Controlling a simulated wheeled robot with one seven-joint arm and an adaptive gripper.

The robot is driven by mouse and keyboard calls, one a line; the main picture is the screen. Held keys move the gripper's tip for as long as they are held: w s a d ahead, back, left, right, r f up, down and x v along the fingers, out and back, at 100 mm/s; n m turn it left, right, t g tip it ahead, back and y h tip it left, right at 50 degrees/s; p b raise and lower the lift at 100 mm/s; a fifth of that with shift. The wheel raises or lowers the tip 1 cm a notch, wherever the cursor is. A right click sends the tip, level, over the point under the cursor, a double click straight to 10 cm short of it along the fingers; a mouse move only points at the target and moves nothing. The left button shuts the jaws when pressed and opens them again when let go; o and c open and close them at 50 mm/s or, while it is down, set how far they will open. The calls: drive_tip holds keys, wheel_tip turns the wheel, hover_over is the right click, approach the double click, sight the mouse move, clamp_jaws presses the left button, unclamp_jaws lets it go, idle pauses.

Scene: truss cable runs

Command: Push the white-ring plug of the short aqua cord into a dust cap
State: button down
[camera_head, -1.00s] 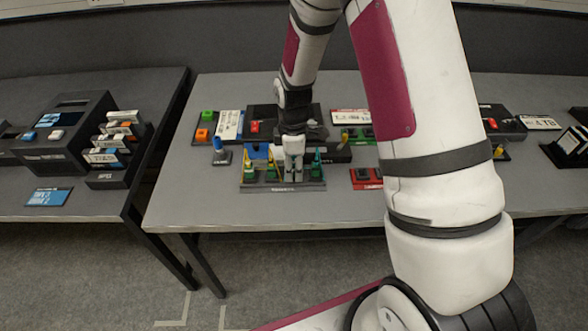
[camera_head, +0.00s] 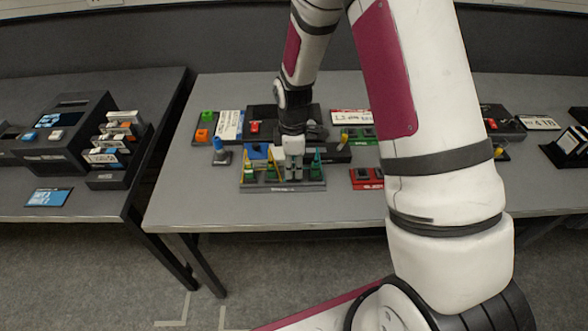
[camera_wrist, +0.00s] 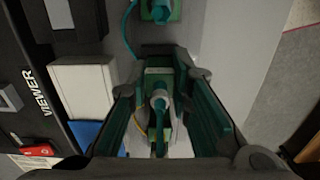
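My gripper (camera_wrist: 162,95) points down over the front rack (camera_head: 310,185) on the middle table. In the wrist view its two dark fingers stand apart, one on each side of a teal plug with a pale ring (camera_wrist: 159,96). Gaps show between the plug and both fingers. The plug sits upright at a green block (camera_wrist: 158,73) between the fingertips. A second teal plug (camera_wrist: 160,12) is at the top of the wrist view, with a thin aqua cord (camera_wrist: 128,32) beside it. I cannot make out which piece is a dust cap.
Green-and-yellow upright pieces stand along the rack beside my gripper. A blue-topped plug stand (camera_head: 220,150) is to the left, and a red block (camera_head: 367,178) to the right. A dark case marked VIEWER (camera_wrist: 40,75) is close by. The table front is clear.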

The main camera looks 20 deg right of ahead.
drive_tip(key=shift+r, duration=0.15)
drive_tip(key=shift+r+p, duration=1)
drive_tip(key=shift+r, duration=1.15)
